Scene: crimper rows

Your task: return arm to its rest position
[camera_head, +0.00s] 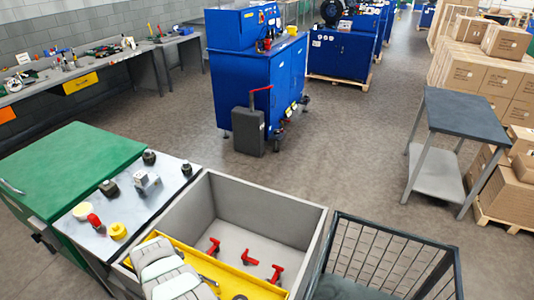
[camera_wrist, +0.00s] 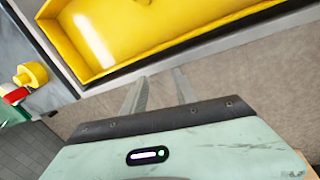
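My gripper (camera_wrist: 158,78) shows in the wrist view with its two grey fingers apart and nothing between them. The fingertips point toward the grey rim beside a yellow tray (camera_wrist: 180,22), with floor visible behind the fingers. In the head view my pale grey arm (camera_head: 165,268) is at the lower edge, in front of the yellow tray (camera_head: 240,284). The gripper's fingers cannot be made out there.
A grey bin (camera_head: 312,222) holds several red-handled parts (camera_head: 249,257). A black wire cage (camera_head: 385,252) stands to its right. A worktop (camera_head: 125,198) with knobs and a green cabinet (camera_head: 75,162) are at left. A small grey table (camera_head: 470,112) stands at right; open floor lies beyond.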

